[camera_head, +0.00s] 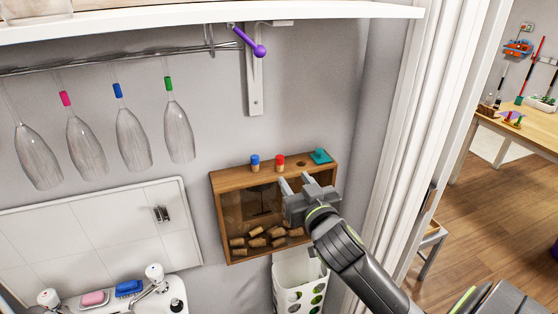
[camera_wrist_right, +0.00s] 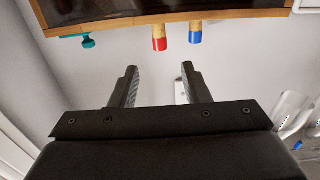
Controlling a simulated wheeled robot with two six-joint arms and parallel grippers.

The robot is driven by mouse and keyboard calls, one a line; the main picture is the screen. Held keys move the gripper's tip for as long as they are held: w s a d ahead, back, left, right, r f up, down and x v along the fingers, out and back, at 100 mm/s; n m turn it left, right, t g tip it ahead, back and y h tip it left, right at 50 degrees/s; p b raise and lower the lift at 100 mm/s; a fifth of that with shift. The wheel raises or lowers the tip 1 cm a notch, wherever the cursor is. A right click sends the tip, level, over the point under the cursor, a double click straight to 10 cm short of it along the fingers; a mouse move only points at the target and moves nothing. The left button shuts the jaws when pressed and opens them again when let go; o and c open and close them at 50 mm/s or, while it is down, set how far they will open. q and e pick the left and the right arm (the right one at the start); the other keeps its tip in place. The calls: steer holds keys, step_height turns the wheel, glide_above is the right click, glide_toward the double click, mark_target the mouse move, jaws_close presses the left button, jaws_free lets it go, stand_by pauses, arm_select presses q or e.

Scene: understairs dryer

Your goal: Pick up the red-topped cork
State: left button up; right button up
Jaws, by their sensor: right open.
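The red-topped cork (camera_head: 279,162) stands upright on top of a wooden box (camera_head: 232,178), in the middle of the picture. A blue-topped cork (camera_head: 255,163) stands to its left. My right gripper (camera_head: 296,182) is open and empty, in front of the box, a little below and right of the red-topped cork. In the right wrist view the box is at the top, inverted. There the red-topped cork (camera_wrist_right: 159,40) lines up with the gap between my right fingertips (camera_wrist_right: 159,70), apart from them. My left gripper is not in view.
A teal object (camera_head: 320,156) sits on the box's right end, close to my right gripper. Several loose corks (camera_head: 258,242) lie inside the box. Wine glasses (camera_head: 132,140) hang at left. A white perforated bin (camera_head: 290,292) is below, and a white door frame (camera_head: 397,150) is at right.

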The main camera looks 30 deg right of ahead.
mark_target(281, 159)
steer(key=p+x, duration=0.1)
steer(key=x, duration=0.5)
steer(key=shift+p, duration=0.35)
steer(key=p+x, duration=0.1)
steer(key=x, duration=0.1)
steer(key=p+x, duration=0.1)
steer(key=x, duration=0.1)
steer(key=shift+a+r+p, duration=0.1)
steer(key=shift+r+p, duration=0.2)
steer(key=shift+p, duration=0.05)
steer(key=shift+w+f, duration=0.1)
steer(key=shift+w, duration=0.4)
steer(key=shift+c, duration=0.2)
steer(key=c, duration=0.6)
